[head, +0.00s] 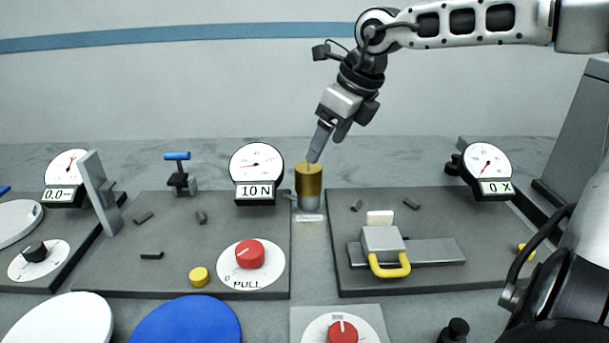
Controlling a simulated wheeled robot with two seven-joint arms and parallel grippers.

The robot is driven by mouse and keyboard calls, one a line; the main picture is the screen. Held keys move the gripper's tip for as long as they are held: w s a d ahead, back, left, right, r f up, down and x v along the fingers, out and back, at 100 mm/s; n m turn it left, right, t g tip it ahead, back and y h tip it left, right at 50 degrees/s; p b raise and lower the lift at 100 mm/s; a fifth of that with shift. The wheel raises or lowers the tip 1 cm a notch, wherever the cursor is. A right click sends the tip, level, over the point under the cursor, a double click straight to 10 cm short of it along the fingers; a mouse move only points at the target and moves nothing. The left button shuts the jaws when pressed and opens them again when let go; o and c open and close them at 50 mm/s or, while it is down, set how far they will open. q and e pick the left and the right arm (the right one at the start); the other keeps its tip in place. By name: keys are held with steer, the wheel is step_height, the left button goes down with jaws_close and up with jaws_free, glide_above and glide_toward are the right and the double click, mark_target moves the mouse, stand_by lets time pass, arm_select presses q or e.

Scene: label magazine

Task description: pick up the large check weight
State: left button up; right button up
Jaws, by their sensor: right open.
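The large check weight, seemingly the brass-coloured cylinder (309,184), stands upright on a small grey holder between the two dark panels. A small label lies in front of it. My right gripper (319,152) comes down from the upper right, tilted, with its fingers pointing down and left. It is open. One fingertip is at the top of the cylinder and overlaps it in the picture; I cannot tell whether they touch. My left gripper is not in view.
A dial gauge reading 10 N (256,165) stands close to the left of the cylinder. The right panel (490,262) carries a grey slide with a yellow handle (390,268) and another gauge (487,163). A red PULL knob (249,253) is on the left panel.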

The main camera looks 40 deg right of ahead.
mark_target(310, 167)
steer(key=x, duration=0.4)
steer(key=shift+w+f, duration=0.15)
steer(key=shift+w+p+x, duration=0.15)
steer(key=shift+w+x, duration=0.05)
steer(key=shift+x, duration=1.2)
steer(key=shift+w+p+x, duration=0.15)
steer(key=shift+w+x, duration=0.05)
steer(key=shift+x, duration=1.2)
steer(key=shift+r, duration=0.2)
jaws_close()
steer(key=shift+w+d+r, duration=0.1)
steer(key=shift+r, duration=0.05)
